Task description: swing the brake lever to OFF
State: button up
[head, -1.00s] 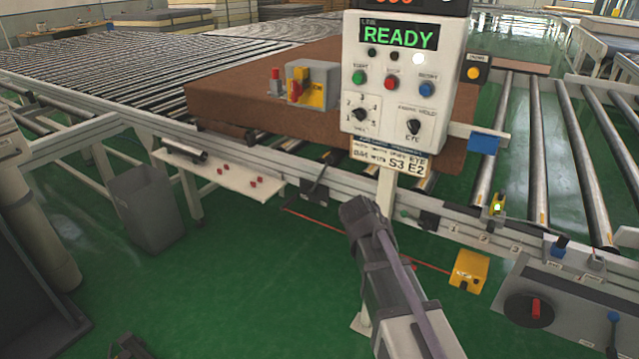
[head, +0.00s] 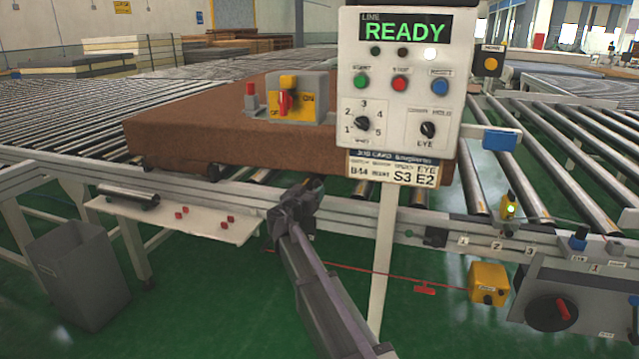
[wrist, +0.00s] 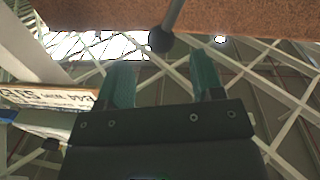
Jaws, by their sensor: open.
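The brake lever (wrist: 172,17) shows in the wrist view as a grey rod with a dark ball knob (wrist: 160,40) at its end. The knob appears just past the fingertips, in line with the gap between them. My gripper (wrist: 162,72) is open, its two green fingers apart and nothing between them. In the head view my gripper (head: 306,190) is at the front rail of the conveyor, left of the panel post, and hides most of the lever. The lever's OFF marking cannot be read here.
The control panel (head: 398,75), reading READY, stands on a post (head: 384,255) just right of my gripper. A brown mattress (head: 200,138) lies on the rollers behind. A white shelf (head: 185,218) and a grey bin (head: 80,272) are to the left. A yellow box (head: 488,283) is at lower right.

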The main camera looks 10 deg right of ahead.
aim_at(320, 182)
jog(key=x, duration=0.8)
grip_shut()
